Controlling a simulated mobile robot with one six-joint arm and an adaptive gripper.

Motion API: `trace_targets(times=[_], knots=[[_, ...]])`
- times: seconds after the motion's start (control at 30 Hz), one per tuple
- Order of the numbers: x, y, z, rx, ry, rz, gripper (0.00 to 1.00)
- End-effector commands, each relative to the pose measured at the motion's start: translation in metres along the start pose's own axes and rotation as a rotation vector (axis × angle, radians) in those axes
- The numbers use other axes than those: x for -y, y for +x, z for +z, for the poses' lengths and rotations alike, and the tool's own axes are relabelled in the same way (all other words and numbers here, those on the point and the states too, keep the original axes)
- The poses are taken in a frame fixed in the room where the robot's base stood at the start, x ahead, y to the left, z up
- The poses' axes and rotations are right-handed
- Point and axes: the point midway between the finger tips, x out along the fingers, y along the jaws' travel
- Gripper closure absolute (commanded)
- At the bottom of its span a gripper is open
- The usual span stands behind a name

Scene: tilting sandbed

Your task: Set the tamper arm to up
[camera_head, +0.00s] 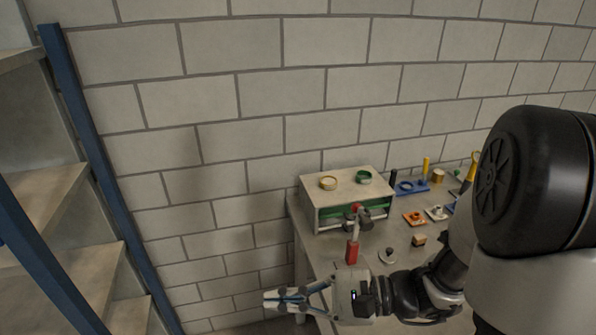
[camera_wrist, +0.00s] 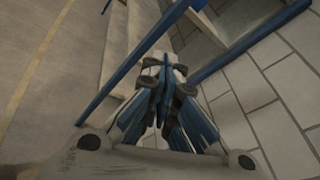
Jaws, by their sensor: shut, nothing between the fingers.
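A lever with a red grip (camera_head: 352,251), which looks like the tamper arm, juts from the front of a beige box (camera_head: 310,205). The lever's grip end points toward the front of the bench, low and below the box top. A dark round part with a small red spot sits at its upper end. My gripper (camera_head: 272,300) is in front and to the left of the lever, apart from it, past the bench's left edge. Its fingers are together and empty. In the wrist view my gripper (camera_wrist: 162,78) points at stairs and the block wall, with no lever in sight.
The bench (camera_head: 335,268) carries a dark-knobbed disc (camera_head: 387,255), a small orange-brown block (camera_head: 418,240), an orange plate (camera_head: 414,218) and a blue tray (camera_head: 410,187). Blue-railed stairs (camera_head: 75,130) stand left.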

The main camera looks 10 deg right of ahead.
Motion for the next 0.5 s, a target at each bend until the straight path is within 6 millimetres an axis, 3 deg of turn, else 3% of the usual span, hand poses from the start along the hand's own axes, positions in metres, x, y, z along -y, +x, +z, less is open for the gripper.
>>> trace_targets(times=[0.1, 0.23, 0.4, 0.5], knots=[[0.045, -0.032, -0.046, 0.042, 0.173, -0.325, 1.0], [0.076, -0.088, -0.107, 0.04, 0.314, -0.687, 1.0], [0.074, -0.162, -0.179, -0.021, 0.431, -1.059, 1.0], [0.064, -0.19, -0.205, -0.059, 0.466, -1.19, 1.0]])
